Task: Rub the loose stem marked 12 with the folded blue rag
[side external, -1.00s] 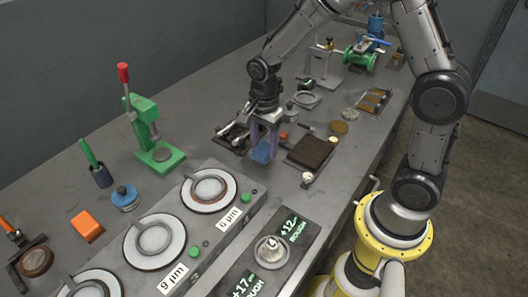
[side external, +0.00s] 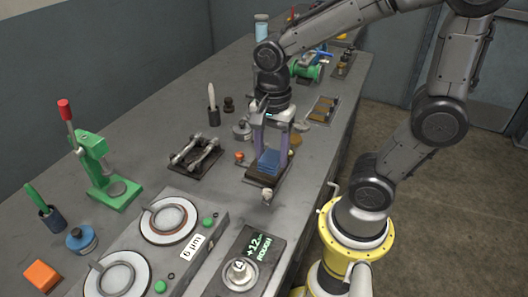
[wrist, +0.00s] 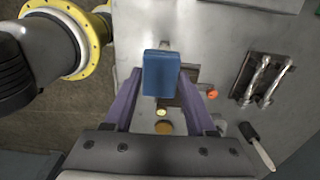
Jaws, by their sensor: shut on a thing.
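The folded blue rag (side external: 269,161) is held between the purple fingers of my gripper (side external: 270,156), in front of or above a dark block. I cannot tell whether the rag touches that block. In the wrist view the blue rag (wrist: 161,72) sits between the fingertips of my gripper (wrist: 161,76). Two metal stems (side external: 196,153) lie side by side on a dark rack, left of my gripper. They also show at the right of the wrist view (wrist: 262,80). No 12 is readable on either stem.
The dark block (side external: 256,177) has a pale knob (side external: 267,195) at its near edge. A panel (side external: 262,245) reads "+12 ROUGH" and bears a metal weight. Lapping plates (side external: 168,219) and a green press (side external: 110,185) stand at left. Bare bench lies between press and rack.

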